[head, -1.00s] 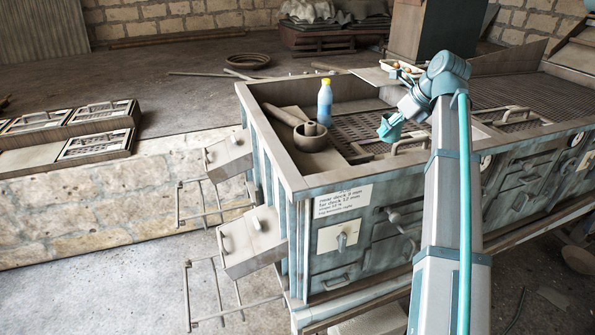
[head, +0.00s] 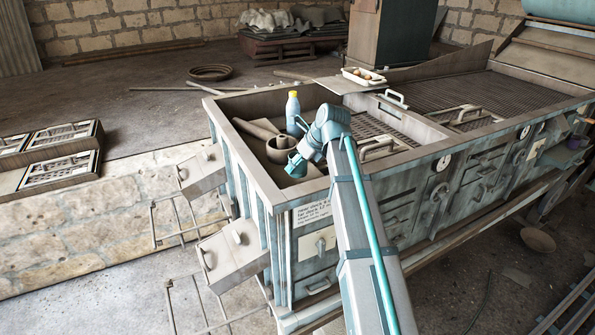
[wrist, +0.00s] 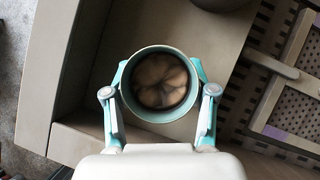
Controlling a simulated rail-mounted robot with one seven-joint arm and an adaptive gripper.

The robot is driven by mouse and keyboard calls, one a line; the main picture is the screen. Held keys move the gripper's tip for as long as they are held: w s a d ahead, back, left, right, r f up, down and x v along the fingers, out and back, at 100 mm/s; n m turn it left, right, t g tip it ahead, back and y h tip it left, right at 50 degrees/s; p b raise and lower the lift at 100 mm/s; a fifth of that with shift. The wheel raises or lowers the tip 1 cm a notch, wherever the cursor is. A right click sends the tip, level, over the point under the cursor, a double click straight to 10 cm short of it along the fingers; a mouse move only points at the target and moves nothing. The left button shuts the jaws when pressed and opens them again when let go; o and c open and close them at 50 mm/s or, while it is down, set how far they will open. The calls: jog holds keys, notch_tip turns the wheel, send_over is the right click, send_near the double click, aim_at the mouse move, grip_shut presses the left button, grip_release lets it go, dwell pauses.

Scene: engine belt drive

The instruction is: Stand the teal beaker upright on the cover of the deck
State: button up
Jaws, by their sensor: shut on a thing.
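The teal beaker (wrist: 136,113) is between the two fingers of my gripper (wrist: 160,98), which is shut on it. In the wrist view its round mouth faces the camera, and its inside looks brownish. In the head view the beaker (head: 296,165) hangs at the end of my arm, over the near left part of the deck, partly hidden by the gripper. A flat pale panel (wrist: 178,35) lies below it; I cannot tell the gap. A perforated deck panel with a handle (head: 378,147) lies to the right.
A bowl with a pestle (head: 279,153) stands close by the beaker. A blue bottle with a yellow cap (head: 293,112) stands behind it. A raised rim (head: 240,150) bounds the deck on the left. An egg tray (head: 364,76) sits at the back.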

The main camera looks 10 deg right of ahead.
aim_at(297, 172)
jog(key=shift+a+f, duration=0.1)
jog(key=shift+f, duration=1.5)
jog(key=shift+f, duration=0.1)
jog(key=o, duration=1.3)
jog(key=b+v, duration=0.2)
jog(key=v, duration=1)
jog(key=shift+w+a, duration=0.1)
